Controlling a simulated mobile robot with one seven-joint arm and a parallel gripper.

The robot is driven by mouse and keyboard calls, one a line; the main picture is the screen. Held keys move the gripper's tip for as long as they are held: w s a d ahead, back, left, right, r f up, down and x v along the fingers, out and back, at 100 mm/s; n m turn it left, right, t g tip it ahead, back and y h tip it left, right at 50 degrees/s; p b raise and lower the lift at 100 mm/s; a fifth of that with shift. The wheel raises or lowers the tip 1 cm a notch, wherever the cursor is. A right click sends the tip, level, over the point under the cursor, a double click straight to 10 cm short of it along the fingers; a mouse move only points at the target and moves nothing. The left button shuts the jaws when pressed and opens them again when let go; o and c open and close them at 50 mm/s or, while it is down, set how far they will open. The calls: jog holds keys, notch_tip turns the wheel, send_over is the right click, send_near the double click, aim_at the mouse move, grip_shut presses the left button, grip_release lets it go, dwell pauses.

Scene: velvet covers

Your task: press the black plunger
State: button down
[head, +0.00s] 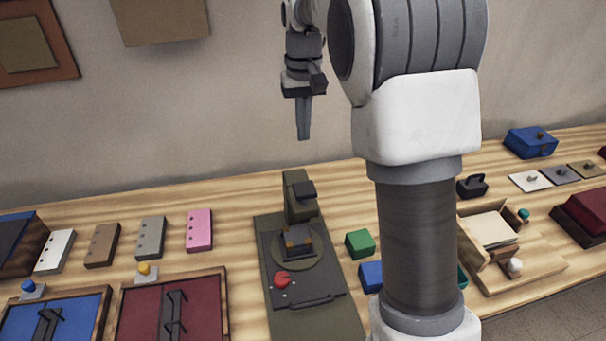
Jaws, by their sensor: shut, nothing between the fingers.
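An olive machine (262,240) lies on the wooden table near the middle, with an upright post at its back. A black block (304,190) juts from the post's top and looks like the plunger, though I cannot tell for certain. Below it, a dark block with yellowish parts (297,241) sits on a round plate. A red knob (282,279) is at the machine's front left. My gripper (303,136) is shut and empty. It points down and shows above the post in the picture, apart from the machine.
A green block (360,243) and a blue block (371,275) lie right of the machine. Colored plates, including a pink one (199,230), and framed red (195,310) and blue panels are left. A wooden tray (538,268) is right. My arm hides part of the table.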

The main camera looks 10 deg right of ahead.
aim_at(304, 188)
notch_tip(304, 188, down, 14)
jog(key=shift+f, duration=0.1)
dwell(0.5)
notch_tip(304, 188, down, 4)
jog(key=shift+r+b, duration=0.2)
jog(key=shift+b, duration=0.9)
jog(key=shift+s, duration=0.15)
jog(key=shift+r+p, duration=0.45)
jog(key=shift+p, duration=0.05)
notch_tip(304, 188, up, 14)
jog(key=p, duration=0.2)
